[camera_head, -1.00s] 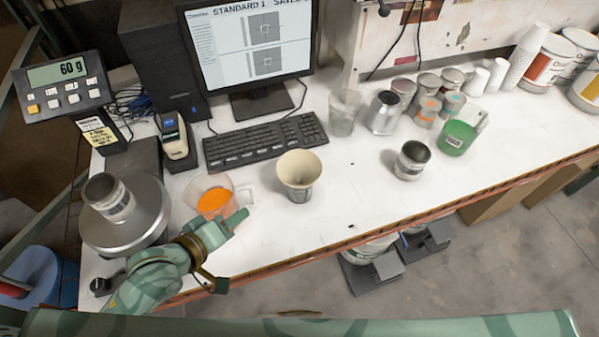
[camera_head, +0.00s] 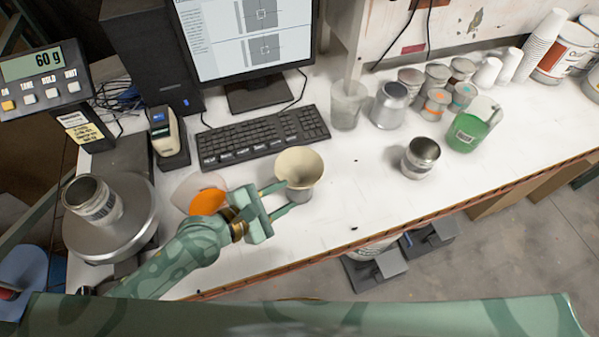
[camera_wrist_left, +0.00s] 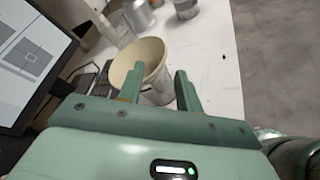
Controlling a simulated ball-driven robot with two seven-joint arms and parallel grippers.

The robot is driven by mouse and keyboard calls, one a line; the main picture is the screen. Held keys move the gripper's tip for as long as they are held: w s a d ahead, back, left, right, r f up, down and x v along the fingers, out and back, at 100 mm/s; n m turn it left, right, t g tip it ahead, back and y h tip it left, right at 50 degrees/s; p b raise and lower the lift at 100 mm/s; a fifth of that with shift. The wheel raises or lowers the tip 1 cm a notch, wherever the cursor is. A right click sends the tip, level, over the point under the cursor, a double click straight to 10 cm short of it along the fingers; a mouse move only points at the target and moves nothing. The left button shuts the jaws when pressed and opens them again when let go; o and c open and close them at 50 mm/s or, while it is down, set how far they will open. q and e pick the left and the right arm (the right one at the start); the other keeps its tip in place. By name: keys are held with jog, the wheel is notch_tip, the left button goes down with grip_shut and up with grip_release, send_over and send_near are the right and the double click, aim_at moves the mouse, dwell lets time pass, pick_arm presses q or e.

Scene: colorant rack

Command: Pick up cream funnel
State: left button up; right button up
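The cream funnel (camera_head: 299,165) stands upright in a small greyish container (camera_head: 300,195) on the white table, in front of the keyboard. It also shows in the left wrist view (camera_wrist_left: 142,55), mouth up, just beyond my fingers. My left gripper (camera_head: 287,196) is open and empty, its two fingers pointing at the funnel from the left and front. In the left wrist view the open gripper (camera_wrist_left: 160,85) has one finger on each side of the funnel's lower part. I cannot tell whether either finger touches it. My right gripper is not in view.
A clear cup with orange colorant (camera_head: 208,201) stands close behind my left wrist. A scale (camera_head: 125,225) with a can on it is at the left. The keyboard (camera_head: 262,138) lies behind the funnel. An open can (camera_head: 420,158) stands to the right, with clear table between.

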aim_at(302, 187)
pick_arm(q)
jog(key=b+x, duration=0.1)
jog(key=x, duration=0.5)
jog(key=shift+w+d+f, duration=0.2)
jog(key=shift+d, duration=0.05)
jog(key=shift+s, duration=0.1)
